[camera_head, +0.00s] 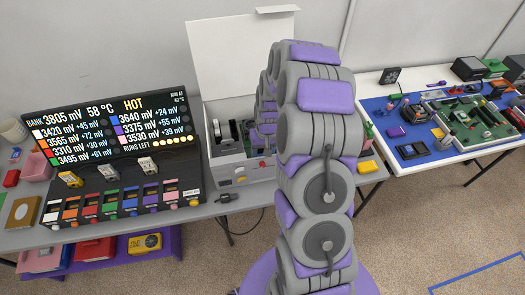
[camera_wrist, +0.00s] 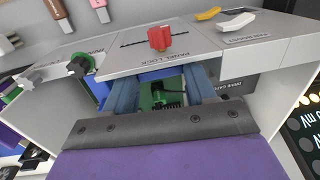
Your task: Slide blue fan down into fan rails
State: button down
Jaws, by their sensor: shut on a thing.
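In the wrist view my gripper (camera_wrist: 165,82) reaches below the panel marked PANEL LOCK. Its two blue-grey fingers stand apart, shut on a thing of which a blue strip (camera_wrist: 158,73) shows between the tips. I take this to be the blue fan; most of it is hidden. A green part with a black piece (camera_wrist: 165,97) shows between the fingers. In the head view the open white case (camera_head: 240,172) stands on the grey table, and my arm hides the gripper and the case's right side. I cannot make out the fan rails.
A red knob (camera_wrist: 160,38) sits on the panel near the fingers, with a pale lever (camera_wrist: 236,22) to its right. A black display board (camera_head: 110,130) stands left of the case. A second table (camera_head: 480,147) at right holds a circuit board and loose parts.

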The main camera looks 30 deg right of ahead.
jog(key=shift+f, duration=0.7)
jog(key=shift+c, duration=1.4)
grip_release()
jog(key=shift+d+r+p, duration=0.15)
jog(key=shift+r+p, duration=0.25)
jog(key=shift+r, duration=0.85)
jog(key=shift+d+r+p, duration=0.1)
jog(key=shift+r+p, duration=0.3)
jog(key=shift+r, duration=0.85)
